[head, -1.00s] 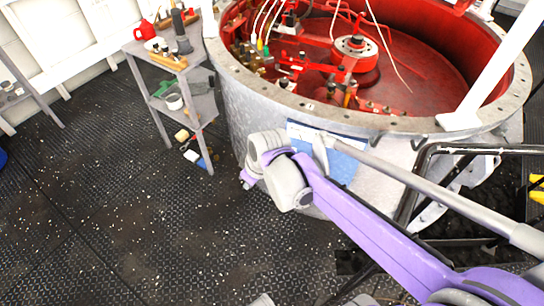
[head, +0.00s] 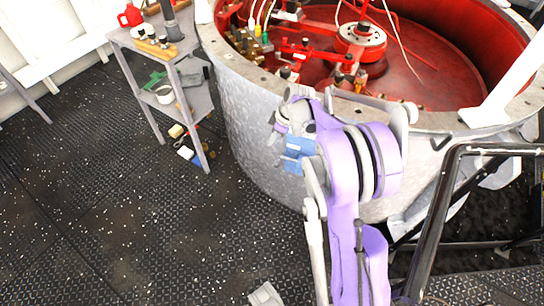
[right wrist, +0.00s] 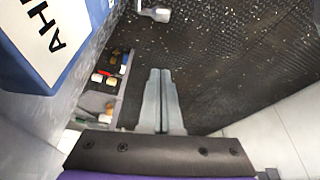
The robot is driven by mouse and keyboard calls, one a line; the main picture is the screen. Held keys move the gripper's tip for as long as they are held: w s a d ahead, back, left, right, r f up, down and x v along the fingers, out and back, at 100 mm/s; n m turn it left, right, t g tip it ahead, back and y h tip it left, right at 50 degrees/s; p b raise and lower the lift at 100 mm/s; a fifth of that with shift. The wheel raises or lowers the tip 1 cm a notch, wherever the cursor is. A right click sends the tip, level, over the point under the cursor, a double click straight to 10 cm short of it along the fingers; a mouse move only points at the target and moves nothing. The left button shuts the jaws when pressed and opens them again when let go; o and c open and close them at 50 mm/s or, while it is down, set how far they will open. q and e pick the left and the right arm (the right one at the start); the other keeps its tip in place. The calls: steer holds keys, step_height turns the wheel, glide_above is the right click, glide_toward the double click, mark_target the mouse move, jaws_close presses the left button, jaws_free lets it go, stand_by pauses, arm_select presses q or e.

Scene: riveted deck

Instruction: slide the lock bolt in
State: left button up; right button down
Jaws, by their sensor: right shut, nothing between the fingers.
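I cannot make out a lock bolt in either view. My right gripper (right wrist: 161,75) is shut and empty in the right wrist view, with its two grey fingers side by side over the dark floor. In the head view its arm folds in front of the tank wall, and the fingertips do not show clearly. A blue box with a white lettered label (right wrist: 50,35) is close at the upper left of the wrist view, apart from the fingers. Part of it (head: 298,150) shows in the head view, mostly behind my arm. A grey part at the bottom edge may be my left gripper (head: 265,295).
A big grey tank (head: 250,130) with a red inside stands at the right. A small grey shelf table (head: 190,45) with a red can (head: 130,16) and tools stands left of it. Black tube railing (head: 450,165) is at the right. The floor at lower left is clear.

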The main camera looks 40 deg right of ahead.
step_height(320, 180, down, 11)
steer(key=b, duration=0.2)
steer(key=shift+b, duration=0.3)
steer(key=shift+s+d+f, duration=0.1)
steer(key=s+d, duration=0.3)
steer(key=s, duration=0.3)
steer(key=shift+s+d, duration=0.15)
steer(key=shift+d, duration=0.1)
steer(key=p+v, duration=0.2)
steer(key=v, duration=0.9)
steer(key=shift+p, duration=0.35)
